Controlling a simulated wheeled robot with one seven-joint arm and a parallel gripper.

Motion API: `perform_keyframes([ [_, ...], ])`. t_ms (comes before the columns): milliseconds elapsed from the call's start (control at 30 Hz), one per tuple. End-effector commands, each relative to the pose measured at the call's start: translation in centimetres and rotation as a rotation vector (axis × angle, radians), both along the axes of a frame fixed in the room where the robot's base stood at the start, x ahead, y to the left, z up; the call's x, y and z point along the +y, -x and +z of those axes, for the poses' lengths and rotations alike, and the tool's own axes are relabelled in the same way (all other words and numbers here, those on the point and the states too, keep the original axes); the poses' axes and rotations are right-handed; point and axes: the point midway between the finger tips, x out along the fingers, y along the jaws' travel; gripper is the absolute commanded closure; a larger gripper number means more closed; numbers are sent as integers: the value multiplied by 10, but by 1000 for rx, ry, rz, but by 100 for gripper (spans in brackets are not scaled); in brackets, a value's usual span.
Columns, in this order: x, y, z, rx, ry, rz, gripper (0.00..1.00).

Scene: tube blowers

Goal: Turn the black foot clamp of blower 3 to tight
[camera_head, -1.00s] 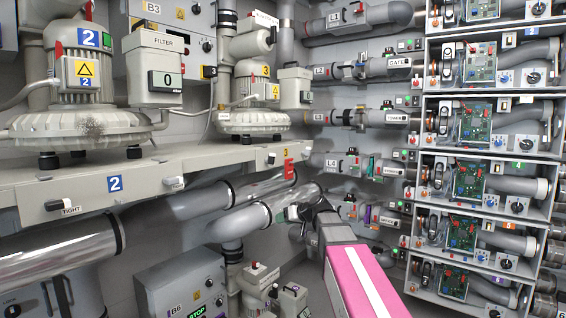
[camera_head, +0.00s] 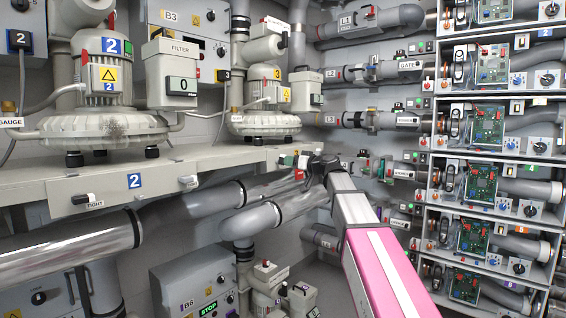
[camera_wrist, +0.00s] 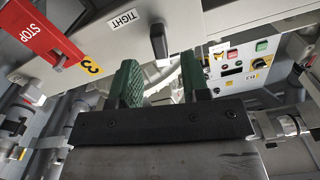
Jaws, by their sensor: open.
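The black foot clamp (camera_wrist: 158,42) shows in the wrist view as a short dark lever on the pale beam front, standing nearly upright in the picture. A TIGHT label (camera_wrist: 123,20) lies to its left, and the lever does not point at it. A yellow 3 tag (camera_wrist: 92,68) is further left. My gripper (camera_wrist: 158,76) has its two green fingers apart, with the lever's end just beyond the gap between them; nothing is held. In the head view my gripper (camera_head: 295,162) is at the beam's front below blower 3 (camera_head: 264,112), covering part of the beam.
A red STOP piece (camera_wrist: 45,35) hangs from the beam close to the left finger. Blower 2 (camera_head: 105,110) and its TIGHT-labelled black clamp (camera_head: 82,198) are at left. Shiny pipes (camera_head: 75,245) run below the beam. A rack of circuit boxes (camera_head: 490,140) stands at right.

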Motion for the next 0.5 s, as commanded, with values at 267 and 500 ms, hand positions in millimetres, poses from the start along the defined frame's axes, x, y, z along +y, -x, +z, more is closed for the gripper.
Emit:
perform_keyframes([
  [267,33,-27,1,1,1,0,57],
  [500,42,-33,0,1,1,0,57],
])
